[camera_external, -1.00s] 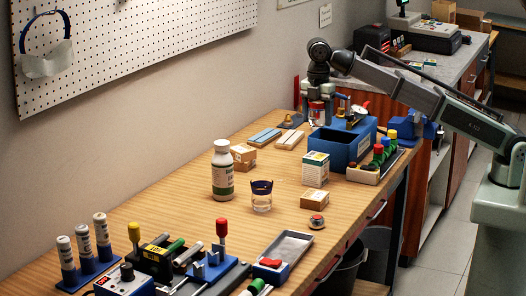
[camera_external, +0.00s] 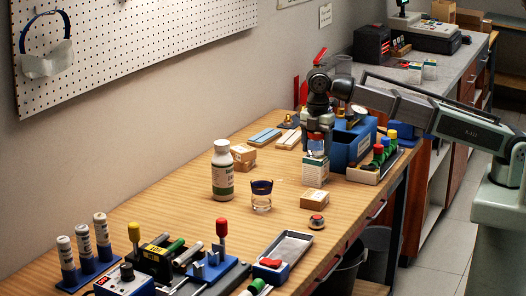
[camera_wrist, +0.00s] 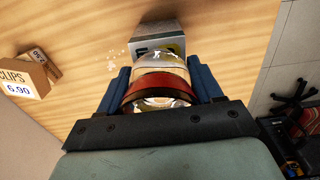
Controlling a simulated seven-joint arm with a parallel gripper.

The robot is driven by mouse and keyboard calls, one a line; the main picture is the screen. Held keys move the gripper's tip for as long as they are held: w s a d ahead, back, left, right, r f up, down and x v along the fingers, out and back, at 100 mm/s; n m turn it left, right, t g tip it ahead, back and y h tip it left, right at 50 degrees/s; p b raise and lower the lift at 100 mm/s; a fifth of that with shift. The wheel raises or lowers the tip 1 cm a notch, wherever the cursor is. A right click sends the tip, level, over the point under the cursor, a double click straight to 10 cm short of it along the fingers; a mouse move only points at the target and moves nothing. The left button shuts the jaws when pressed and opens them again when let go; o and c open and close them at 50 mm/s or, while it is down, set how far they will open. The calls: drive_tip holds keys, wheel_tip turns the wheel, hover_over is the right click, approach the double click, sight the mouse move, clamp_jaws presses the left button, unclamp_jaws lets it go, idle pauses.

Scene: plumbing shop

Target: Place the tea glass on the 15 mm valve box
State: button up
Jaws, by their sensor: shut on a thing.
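A clear glass with a red band (camera_wrist: 162,85) is between the fingers of my gripper (camera_wrist: 163,92), which is shut on it. In the external view, my gripper (camera_external: 318,138) holds this glass (camera_external: 316,147) upright directly over a white and green box (camera_external: 314,172). The box (camera_wrist: 158,44) also shows beyond the glass in the wrist view. I cannot tell whether the glass touches the box top, and the box's label is too small to read. A second glass with a dark blue band (camera_external: 261,197) stands on the bench to the left.
A small cardboard box (camera_external: 314,199) lies in front of the white and green box. A blue bin (camera_external: 349,147) and a rack of colored-top items (camera_external: 366,175) stand close on the right. A white bottle (camera_external: 222,170) and a CLIPS box (camera_wrist: 20,78) are on the left.

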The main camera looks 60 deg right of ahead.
drive_tip(key=o, duration=1.2)
drive_tip(key=shift+f, duration=0.1)
wheel_tip(320, 180, up, 12)
idle(0.3)
